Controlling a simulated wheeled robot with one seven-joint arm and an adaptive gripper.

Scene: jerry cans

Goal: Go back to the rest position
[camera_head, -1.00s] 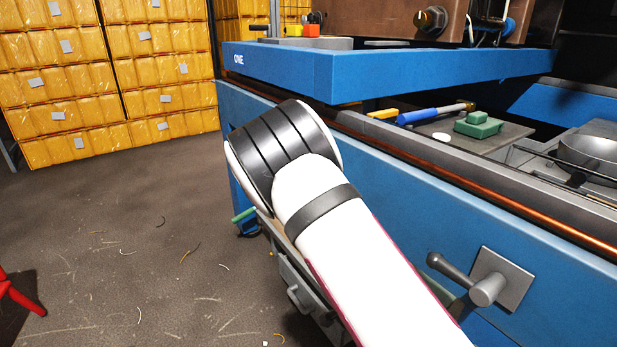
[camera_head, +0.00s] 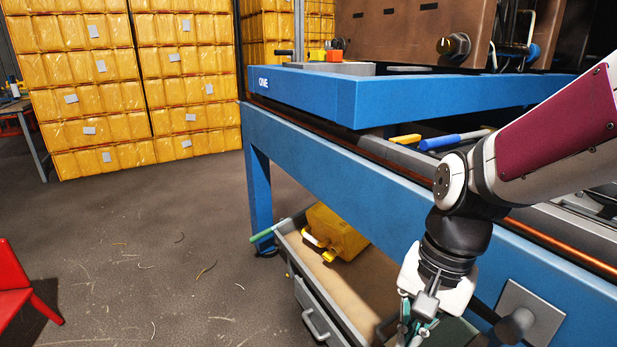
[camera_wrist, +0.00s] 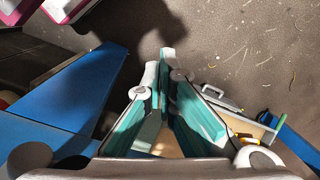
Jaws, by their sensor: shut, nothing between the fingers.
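My gripper (camera_head: 414,333) hangs from my arm at the lower right of the head view, in front of the blue machine. In the wrist view, its teal finger pads (camera_wrist: 165,95) are together with nothing between them. A yellow jerry can (camera_head: 337,232) lies in an open drawer (camera_head: 330,300) under the blue bench (camera_head: 330,180), to the left of my gripper and apart from it. In the wrist view, the drawer shows partly behind the fingers.
A red chair-like object (camera_head: 18,285) is at the left edge.

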